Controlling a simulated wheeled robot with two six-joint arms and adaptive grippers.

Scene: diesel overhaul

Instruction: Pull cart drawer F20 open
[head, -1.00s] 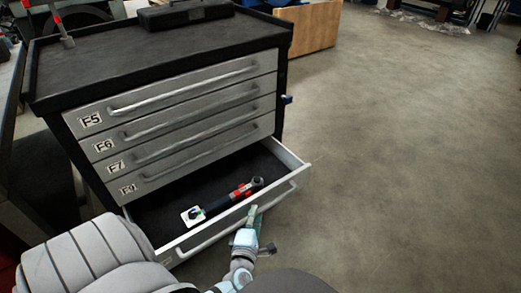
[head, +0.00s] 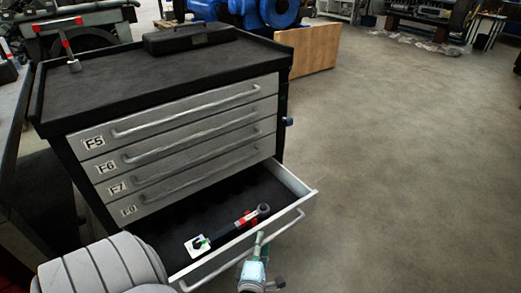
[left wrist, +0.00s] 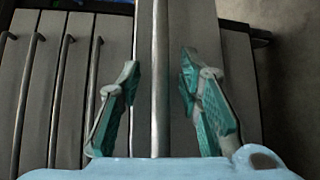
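The grey tool cart (head: 165,60) stands at left in the head view. Its lowest visible drawer (head: 304,190), below the several shut ones, stands open; I cannot read its label, so I cannot confirm it is F20. A bar handle (head: 288,226) runs along its front. My left gripper (head: 260,240) is at this handle. In the left wrist view, the left gripper's green-padded fingers (left wrist: 158,85) are apart, one on each side of the handle bar (left wrist: 160,50), with gaps between pads and bar. My right gripper is not in view.
A red-and-black ratchet-like tool (head: 240,223) and a small white tag (head: 197,246) lie inside the open drawer. A black case (head: 190,38) lies on the cart top. Bare floor (head: 410,150) is open to the right. A wooden box (head: 306,50) stands behind.

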